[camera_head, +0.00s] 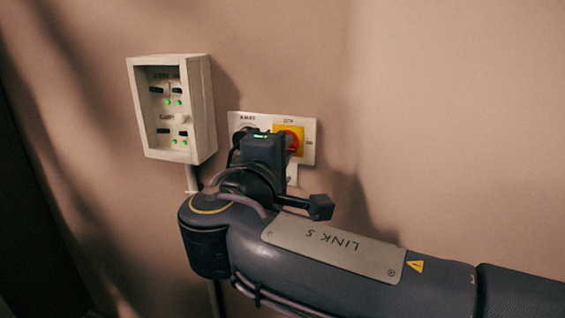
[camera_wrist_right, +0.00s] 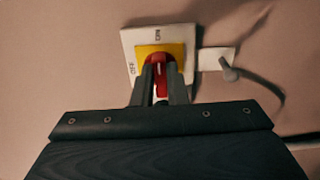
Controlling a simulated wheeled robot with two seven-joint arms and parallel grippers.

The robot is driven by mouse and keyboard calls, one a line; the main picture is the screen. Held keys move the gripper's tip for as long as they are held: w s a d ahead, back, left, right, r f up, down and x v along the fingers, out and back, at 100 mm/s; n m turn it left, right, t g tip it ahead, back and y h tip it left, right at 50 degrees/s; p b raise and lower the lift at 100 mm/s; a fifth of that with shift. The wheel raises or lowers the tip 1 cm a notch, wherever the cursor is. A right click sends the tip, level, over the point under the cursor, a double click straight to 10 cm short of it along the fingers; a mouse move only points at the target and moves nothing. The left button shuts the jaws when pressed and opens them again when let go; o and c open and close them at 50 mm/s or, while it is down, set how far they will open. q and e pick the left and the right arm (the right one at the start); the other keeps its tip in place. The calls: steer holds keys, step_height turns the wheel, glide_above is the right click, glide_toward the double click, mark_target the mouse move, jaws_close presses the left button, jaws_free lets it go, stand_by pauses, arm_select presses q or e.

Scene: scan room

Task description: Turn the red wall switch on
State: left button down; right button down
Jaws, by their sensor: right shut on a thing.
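The red wall switch (camera_head: 293,138) is a rotary handle on a yellow square (camera_head: 279,130) on a white wall plate (camera_head: 310,150). In the right wrist view the red handle (camera_wrist_right: 160,74) stands between the two fingers of my right gripper (camera_wrist_right: 160,80), which is shut on it. The word OFF is at the left of the yellow square and ON is above it in that view. The handle looks roughly upright there, but its exact angle is partly hidden by the fingers. In the head view my right gripper (camera_head: 281,146) covers part of the plate. My left gripper is not in view.
A white box (camera_head: 206,110) with small dark switches and green lights sits on the wall at the left. A dark round fitting (camera_head: 245,130) shows on the left half of the plate. A cable plug (camera_wrist_right: 229,73) is beside the plate. The wall at right is bare.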

stand_by(0.3)
steer(key=c, duration=1.4)
jaws_free()
steer(key=shift+c, duration=0.2)
steer(key=v, duration=0.8)
